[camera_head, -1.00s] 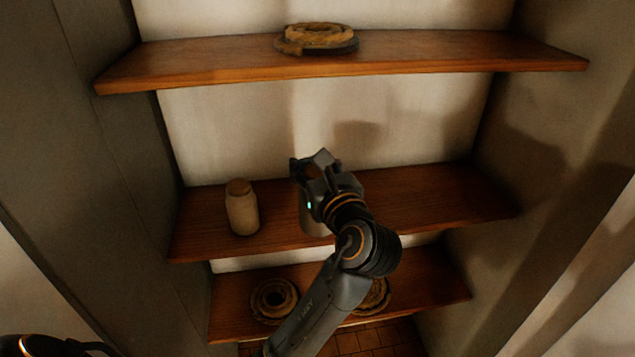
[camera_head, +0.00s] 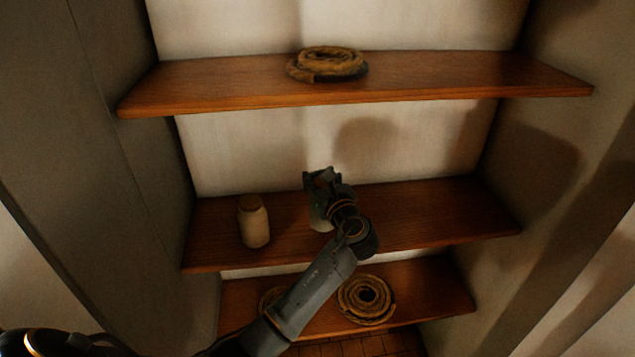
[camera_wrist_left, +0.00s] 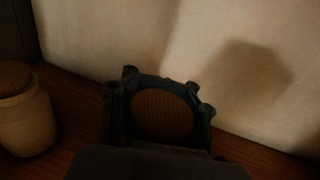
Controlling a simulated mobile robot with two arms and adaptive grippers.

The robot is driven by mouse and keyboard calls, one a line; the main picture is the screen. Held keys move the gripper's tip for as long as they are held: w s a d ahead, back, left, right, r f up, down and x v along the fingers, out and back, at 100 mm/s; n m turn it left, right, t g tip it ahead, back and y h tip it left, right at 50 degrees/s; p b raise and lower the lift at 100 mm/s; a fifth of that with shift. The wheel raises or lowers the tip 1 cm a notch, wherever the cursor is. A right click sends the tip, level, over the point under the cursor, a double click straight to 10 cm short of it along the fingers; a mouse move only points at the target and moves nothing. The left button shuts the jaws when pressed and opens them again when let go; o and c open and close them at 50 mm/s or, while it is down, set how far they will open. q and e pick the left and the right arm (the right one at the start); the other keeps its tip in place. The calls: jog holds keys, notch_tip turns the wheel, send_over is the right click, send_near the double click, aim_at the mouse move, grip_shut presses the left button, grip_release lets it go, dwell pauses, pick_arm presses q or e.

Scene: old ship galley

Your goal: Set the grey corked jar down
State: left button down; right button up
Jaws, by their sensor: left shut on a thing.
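My left gripper (camera_head: 321,184) is at the middle shelf (camera_head: 430,215), near its centre. It is shut around the upper part of the grey corked jar (camera_head: 319,223), whose pale body shows below the fingers in the head view. In the left wrist view, the jar's round brown cork (camera_wrist_left: 163,114) shows inside the ring of the closed fingers (camera_wrist_left: 160,85). The jar looks upright. I cannot tell whether its base touches the shelf, as my gripper and arm hide part of it. My right gripper is not in view.
A beige corked jar (camera_head: 254,226) stands to the left on the middle shelf, apart from my gripper; it also shows in the left wrist view (camera_wrist_left: 26,118). A rope coil (camera_head: 328,64) lies on the upper shelf and another (camera_head: 366,299) below. The middle shelf's right part is clear.

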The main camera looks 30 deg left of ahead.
pick_arm(q)
jog(key=f, duration=0.1)
jog(key=f+p, duration=0.1)
jog(key=f, duration=0.1)
jog(key=shift+w+a+f, duration=0.15)
jog(key=shift+w+f, duration=0.15)
jog(key=shift+f, duration=0.05)
jog(key=c, duration=0.6)
grip_release()
jog(key=shift+s+f, duration=0.1)
jog(key=shift+c, duration=0.2)
